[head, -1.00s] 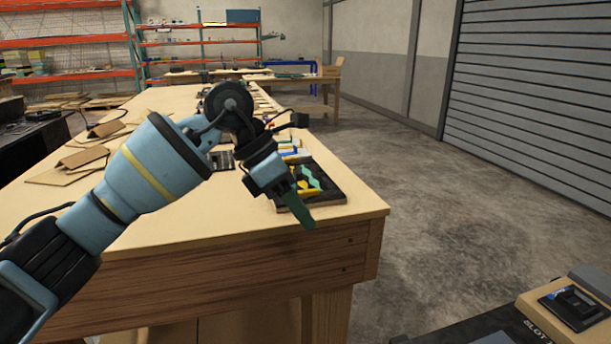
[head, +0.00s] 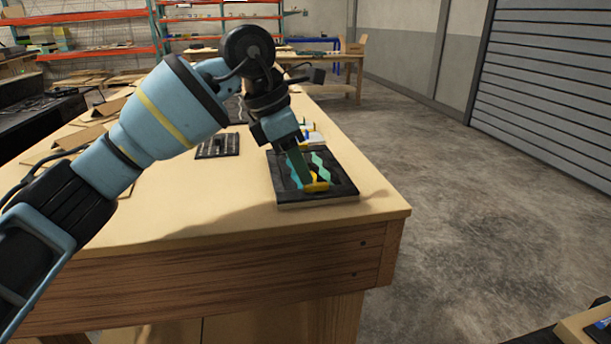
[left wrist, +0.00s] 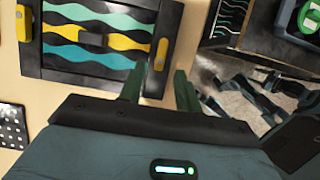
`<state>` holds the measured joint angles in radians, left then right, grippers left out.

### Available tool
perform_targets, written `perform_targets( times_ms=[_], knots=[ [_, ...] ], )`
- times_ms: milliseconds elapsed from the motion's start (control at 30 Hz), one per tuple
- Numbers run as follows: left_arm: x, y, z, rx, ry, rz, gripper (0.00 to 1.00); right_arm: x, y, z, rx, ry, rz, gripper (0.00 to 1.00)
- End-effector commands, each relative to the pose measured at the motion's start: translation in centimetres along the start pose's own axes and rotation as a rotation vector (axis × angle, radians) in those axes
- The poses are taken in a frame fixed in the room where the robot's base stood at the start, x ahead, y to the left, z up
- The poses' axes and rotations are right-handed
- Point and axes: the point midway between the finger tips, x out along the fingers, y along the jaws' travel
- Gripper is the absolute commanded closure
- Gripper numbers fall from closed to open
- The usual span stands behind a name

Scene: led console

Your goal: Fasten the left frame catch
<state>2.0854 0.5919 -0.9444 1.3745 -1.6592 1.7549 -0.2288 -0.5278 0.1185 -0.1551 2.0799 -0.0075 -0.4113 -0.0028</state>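A dark frame (head: 345,190) with teal and yellow wavy strips lies flat near the table's front right corner. It also shows at the upper left of the left wrist view (left wrist: 60,72). There, one yellow catch (left wrist: 161,54) is on its right side and another yellow catch (left wrist: 23,23) on its left side. A yellow piece (head: 318,187) shows by the fingertips in the head view. My left gripper (head: 305,181) points down at the frame. Its green fingers (left wrist: 158,80) are apart, with the right-side catch just beyond the gap. Contact cannot be told. My right gripper is out of view.
A dark perforated plate (head: 218,145) lies on the wooden table (head: 150,215), left of the frame. Cardboard pieces (head: 80,138) lie farther left. The table's front and right edges are close to the frame. Bare floor (head: 470,220) lies to the right.

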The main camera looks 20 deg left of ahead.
Motion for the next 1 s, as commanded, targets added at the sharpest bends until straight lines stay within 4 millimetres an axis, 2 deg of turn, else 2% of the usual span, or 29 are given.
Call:
perform_targets(
  times_ms=[100,200,567,800,1000],
  knots=[
    [1.6,0.0,0.0,0.0,0.002,-0.002,0.66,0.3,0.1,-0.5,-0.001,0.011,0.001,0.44],
    [2.3,0.0,0.0,0.0,0.0,-0.002,0.66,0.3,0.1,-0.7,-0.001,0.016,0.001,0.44],
    [2.7,0.0,0.0,0.0,0.0,0.0,0.66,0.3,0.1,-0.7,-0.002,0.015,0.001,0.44],
    [2.7,0.0,0.0,0.0,0.0,0.0,0.98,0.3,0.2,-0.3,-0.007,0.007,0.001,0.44],
    [2.7,0.0,0.0,-0.001,0.0,0.0,1.0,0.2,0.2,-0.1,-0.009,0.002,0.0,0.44]
  ],
)
